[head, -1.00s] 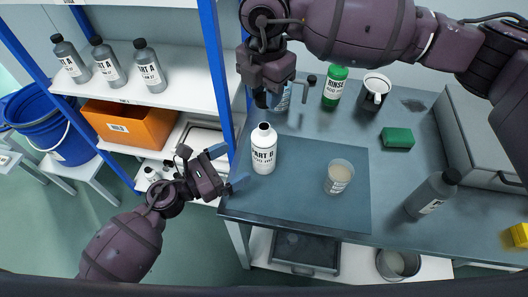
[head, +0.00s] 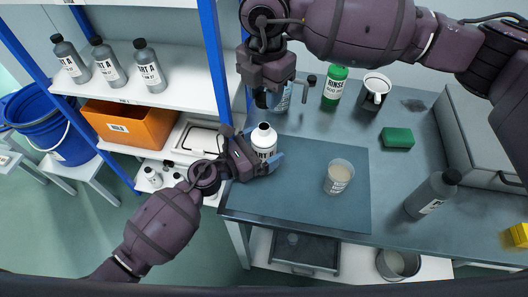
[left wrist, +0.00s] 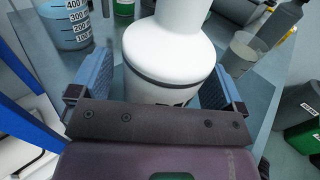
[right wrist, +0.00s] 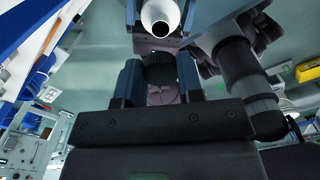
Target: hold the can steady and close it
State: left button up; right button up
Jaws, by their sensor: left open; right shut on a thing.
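The can is a white bottle labelled PART B (head: 264,137), standing upright on the dark mat, its neck open in the right wrist view (right wrist: 160,16). My left gripper (head: 262,148) is open, with its fingers on either side of the bottle; the left wrist view shows the bottle body (left wrist: 168,55) between the blue fingers, with gaps beside it. My right gripper (head: 264,97) is above and behind the bottle, shut on a dark round cap (right wrist: 160,70), which the head view hides.
A cup (head: 339,176) stands on the mat (head: 315,205) right of the bottle. A beaker (head: 282,100), green RINSE bottle (head: 335,87), mug (head: 372,92), green sponge (head: 397,138) and grey bottle (head: 432,195) stand around. A blue shelf post (head: 218,75) is close on the left.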

aim_at(265, 125)
pick_arm(q)
jog(key=shift+c, duration=0.2)
jog(key=c, duration=1.3)
jog(key=shift+c, duration=0.2)
pick_arm(e)
jog(key=shift+f, duration=2.5)
jog(key=shift+f, duration=0.9)
jog(key=shift+f, duration=0.55)
